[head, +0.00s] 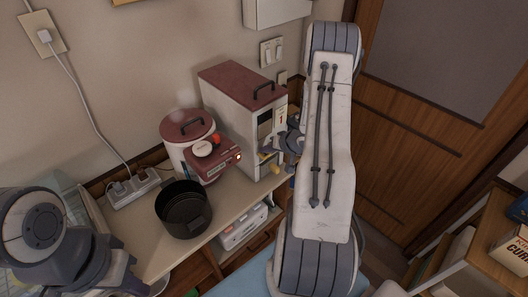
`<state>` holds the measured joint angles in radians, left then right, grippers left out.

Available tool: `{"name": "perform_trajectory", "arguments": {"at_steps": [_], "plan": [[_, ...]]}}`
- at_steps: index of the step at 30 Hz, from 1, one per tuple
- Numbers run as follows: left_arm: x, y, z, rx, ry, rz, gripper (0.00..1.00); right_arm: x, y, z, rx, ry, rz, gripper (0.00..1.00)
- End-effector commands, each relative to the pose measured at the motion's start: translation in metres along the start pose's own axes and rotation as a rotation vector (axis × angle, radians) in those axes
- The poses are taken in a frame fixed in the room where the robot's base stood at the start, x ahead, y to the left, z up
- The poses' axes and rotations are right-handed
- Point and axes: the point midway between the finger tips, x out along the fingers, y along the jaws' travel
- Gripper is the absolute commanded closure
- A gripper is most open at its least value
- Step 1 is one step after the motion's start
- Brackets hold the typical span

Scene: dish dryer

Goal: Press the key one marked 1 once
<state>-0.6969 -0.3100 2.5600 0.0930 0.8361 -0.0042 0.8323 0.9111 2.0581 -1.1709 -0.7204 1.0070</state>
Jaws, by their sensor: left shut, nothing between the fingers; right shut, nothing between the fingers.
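A tall white dispenser (232,112) with a maroon lid and a black handle stands at the back right of the counter. My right arm and gripper hide part of the front. My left gripper (134,285) is at the lower left edge, far from the dispenser, shut and empty, partly out of frame.
A white-and-maroon rice cooker (174,150) with its lid stands left of the dispenser, beside a small maroon appliance (213,165). A black pot (184,222) and a power strip (131,189) are on the counter (141,232). A white appliance (242,229) sits below. A wooden door (425,130) is right.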

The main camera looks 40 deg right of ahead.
Motion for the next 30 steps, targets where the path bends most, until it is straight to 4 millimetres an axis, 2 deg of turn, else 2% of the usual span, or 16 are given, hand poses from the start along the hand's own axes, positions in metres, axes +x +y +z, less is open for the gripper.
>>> {"name": "perform_trajectory", "arguments": {"at_steps": [17, 30], "plan": [[0.0048, -0.0004, 0.0003, 0.0, 0.0, 0.0, 1.0, 0.0056, 0.0041, 0.005, 0.0, -0.003, 0.001, 1.0], [-0.0025, 0.0002, -0.0001, 0.0, 0.0, 0.0, 1.0, 0.0004, 0.0005, 0.0014, 0.001, -0.003, 0.001, 1.0]]}}
